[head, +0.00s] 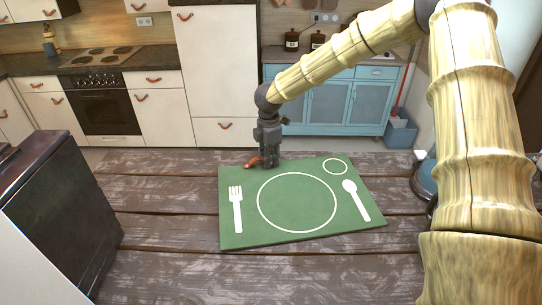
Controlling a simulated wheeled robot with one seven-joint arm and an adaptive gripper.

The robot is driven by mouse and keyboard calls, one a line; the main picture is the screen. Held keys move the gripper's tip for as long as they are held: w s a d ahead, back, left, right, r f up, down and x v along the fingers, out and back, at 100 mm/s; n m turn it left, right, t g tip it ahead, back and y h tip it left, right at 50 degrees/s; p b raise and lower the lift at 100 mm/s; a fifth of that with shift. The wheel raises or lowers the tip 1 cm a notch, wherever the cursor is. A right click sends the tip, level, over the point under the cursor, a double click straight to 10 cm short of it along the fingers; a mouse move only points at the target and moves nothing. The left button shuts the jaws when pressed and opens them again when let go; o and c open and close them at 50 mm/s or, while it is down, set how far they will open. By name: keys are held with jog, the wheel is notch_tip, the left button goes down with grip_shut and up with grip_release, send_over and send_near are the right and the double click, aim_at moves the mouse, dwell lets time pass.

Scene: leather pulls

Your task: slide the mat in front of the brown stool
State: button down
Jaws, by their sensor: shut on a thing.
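The green mat (240,190) lies on the wooden table, printed with a white fork, plate, cup ring and spoon. My gripper (264,163) points down at the mat's far edge, left of its middle. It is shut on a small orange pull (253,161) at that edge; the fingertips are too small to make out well. I cannot make out a brown stool.
The plank table (180,275) is bare to the left of and in front of the mat. A dark box-shaped appliance (65,215) stands at the left. A round grey-blue object (425,180) at the right is partly hidden by my arm. Kitchen cabinets line the back.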

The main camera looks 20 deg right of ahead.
aim_at(197, 211)
jog(key=shift+s+a+f+b, duration=0.1)
jog(key=shift+s+a+b, duration=0.25)
jog(key=shift+s+a, duration=2.15)
jog(key=shift+s+a+b, duration=0.1)
jog(key=shift+a+b, duration=0.25)
jog(key=shift+a, duration=4.45)
jog(key=shift+s+a+f+b, duration=0.1)
jog(key=shift+s+a+b, duration=0.25)
jog(key=shift+s+a, duration=2.1)
jog(key=w+a, duration=0.2)
jog(key=shift+w+a+r, duration=0.1)
jog(key=shift+w+a, duration=0.05)
jog(key=shift+a, duration=0.35)
jog(key=shift+s+a, duration=0.25)
jog(key=shift+a, duration=0.6)
jog(key=shift+s+a, duration=0.2)
jog(key=shift+a, duration=0.6)
jog(key=shift+s+a, duration=0.25)
jog(key=shift+a, duration=0.6)
jog(key=c, duration=1.3)
grip_release()
